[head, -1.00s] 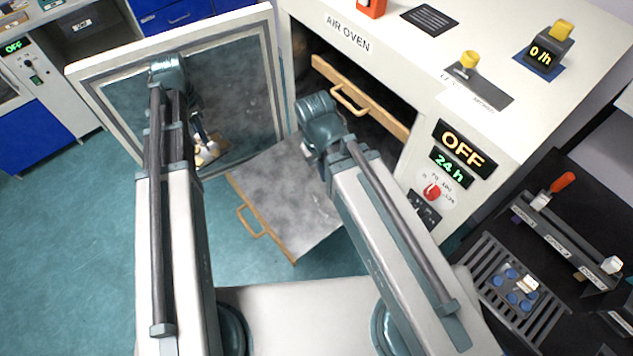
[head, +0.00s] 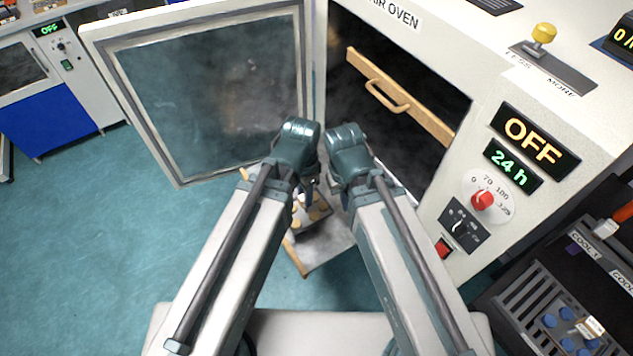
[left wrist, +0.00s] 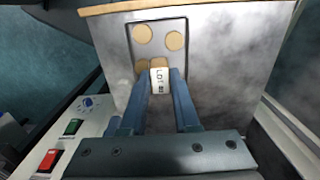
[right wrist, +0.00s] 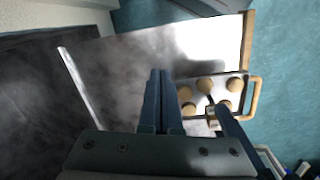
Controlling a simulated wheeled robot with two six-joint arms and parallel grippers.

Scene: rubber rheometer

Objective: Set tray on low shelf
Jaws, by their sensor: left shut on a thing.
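The low shelf (head: 318,248) is a grey metal sheet with a wooden front edge, pulled out of the oven. The tray (head: 318,214) is small, with several round tan discs; it also shows in the left wrist view (left wrist: 150,58) and right wrist view (right wrist: 198,108). My left gripper (head: 306,188) is shut on the tray's white block marked LOT (left wrist: 160,82). The tray is over the shelf's front part; I cannot tell whether it touches the sheet. My right gripper (right wrist: 159,78) is shut and empty over the shelf, beside the tray.
The air oven (head: 450,50) stands at right with its door (head: 205,95) swung open to the left. An upper shelf (head: 405,105) with a wooden front and handle is above the low shelf. The control panel (head: 490,200) is right of the opening. Floor at left is clear.

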